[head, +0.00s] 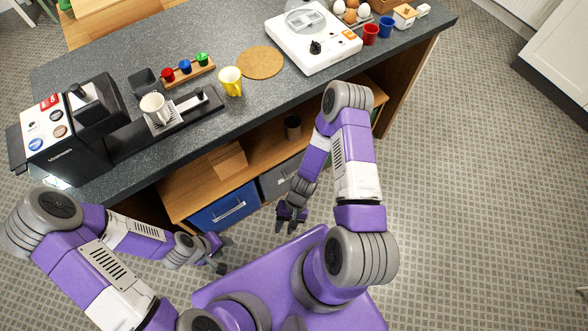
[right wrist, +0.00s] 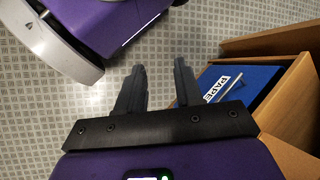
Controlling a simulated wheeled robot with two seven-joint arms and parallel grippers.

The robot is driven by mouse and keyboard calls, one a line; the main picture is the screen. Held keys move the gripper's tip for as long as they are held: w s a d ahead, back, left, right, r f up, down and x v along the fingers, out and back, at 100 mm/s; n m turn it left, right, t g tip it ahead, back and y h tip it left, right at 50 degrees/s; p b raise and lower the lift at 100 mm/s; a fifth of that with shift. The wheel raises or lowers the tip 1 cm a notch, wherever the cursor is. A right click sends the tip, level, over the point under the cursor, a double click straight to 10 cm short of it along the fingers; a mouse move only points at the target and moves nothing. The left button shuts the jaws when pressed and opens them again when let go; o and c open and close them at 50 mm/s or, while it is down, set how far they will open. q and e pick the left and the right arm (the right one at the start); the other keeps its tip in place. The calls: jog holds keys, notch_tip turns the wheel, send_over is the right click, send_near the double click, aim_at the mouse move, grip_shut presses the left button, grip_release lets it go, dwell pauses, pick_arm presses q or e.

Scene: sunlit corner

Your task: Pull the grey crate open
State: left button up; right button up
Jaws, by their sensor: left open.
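The grey crate (head: 272,185) sits in the lower shelf of the counter in the head view, just right of the blue crate (head: 222,210). A pale bar handle shows on its front, and my right arm partly covers its right side. It looks pushed in. My right gripper (head: 287,228) points down in front of the crates, apart from the grey one. In the right wrist view its two fingers (right wrist: 158,88) are spread with nothing between them. The grey crate cannot be made out there.
A wooden shelf (head: 190,192) holds a cardboard box (head: 228,160) and a dark cup (head: 292,127) above the crates. The right wrist view shows a blue surface with part of a label (right wrist: 232,82) beside wooden panels. Tiled floor (head: 470,200) is clear at right.

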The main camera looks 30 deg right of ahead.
jog(key=w+d+f+m+t+y+b, duration=0.3)
jog(key=w+f+m+t+y+b, duration=0.15)
jog(key=w+f+m+t, duration=0.65)
jog(key=w+d+f+t+h+b, duration=0.1)
jog(key=w+d+f+t+h, duration=0.25)
jog(key=d, duration=0.45)
jog(key=w+d+f+t+h, duration=0.3)
jog(key=d+f+h, duration=0.2)
jog(key=d, duration=0.4)
jog(key=shift+m+h, duration=0.4)
jog(key=b+x, duration=0.1)
jog(key=x, duration=0.1)
jog(key=b+x, duration=0.1)
jog(key=x, duration=0.2)
jog(key=r+b+x, duration=0.1)
jog(key=x, duration=0.1)
jog(key=shift+w+a+f, duration=0.1)
jog(key=shift+w+a, duration=0.15)
jog(key=shift+w, duration=0.05)
grip_shut()
